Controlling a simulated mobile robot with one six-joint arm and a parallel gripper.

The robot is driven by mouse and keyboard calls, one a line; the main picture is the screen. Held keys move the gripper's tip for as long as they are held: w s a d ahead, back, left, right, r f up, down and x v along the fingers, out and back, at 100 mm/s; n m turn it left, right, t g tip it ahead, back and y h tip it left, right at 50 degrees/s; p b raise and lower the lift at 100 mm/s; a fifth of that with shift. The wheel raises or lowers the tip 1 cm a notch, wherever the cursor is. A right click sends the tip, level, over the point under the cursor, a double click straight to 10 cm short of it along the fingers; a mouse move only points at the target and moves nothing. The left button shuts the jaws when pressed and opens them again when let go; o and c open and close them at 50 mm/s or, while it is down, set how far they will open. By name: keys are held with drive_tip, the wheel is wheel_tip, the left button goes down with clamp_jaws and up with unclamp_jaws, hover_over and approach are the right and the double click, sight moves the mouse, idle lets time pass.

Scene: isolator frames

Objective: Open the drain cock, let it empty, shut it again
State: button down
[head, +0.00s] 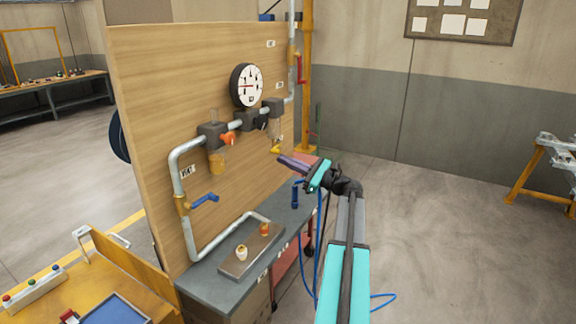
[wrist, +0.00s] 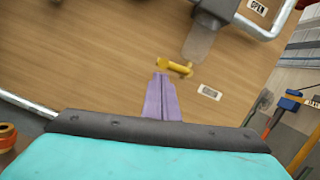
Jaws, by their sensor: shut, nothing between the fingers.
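The yellow drain cock (head: 277,149) sits under the right-hand clear bowl (head: 275,129) on the wooden panel. In the wrist view the yellow cock (wrist: 174,67) lies just beyond my fingertips, below the clear bowl (wrist: 198,44). My gripper (head: 284,160) has purple fingers, shut together and empty, pointing at the panel. In the wrist view the fingertips (wrist: 161,78) appear very close to the cock's left part; I cannot tell whether they touch it. The bowl looks clear in the wrist view; any liquid in it cannot be made out.
A pressure gauge (head: 246,86), an orange knob (head: 229,138) and a bowl with amber liquid (head: 216,161) are on the panel. A blue-handled valve (head: 205,200) is at lower left. A tray (head: 252,250) with small parts lies on the grey bench (head: 213,283).

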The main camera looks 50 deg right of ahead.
idle(0.3)
drive_tip(key=shift+a+r+p, duration=0.2)
drive_tip(key=shift+r+p, duration=0.15)
drive_tip(key=shift+r, duration=0.4)
drive_tip(key=s+d+f+b, duration=0.3)
drive_tip(key=s+f, duration=0.4)
drive_tip(key=s, duration=0.2)
drive_tip(key=shift+d, duration=0.35)
drive_tip(key=shift+s, duration=0.1)
idle(0.4)
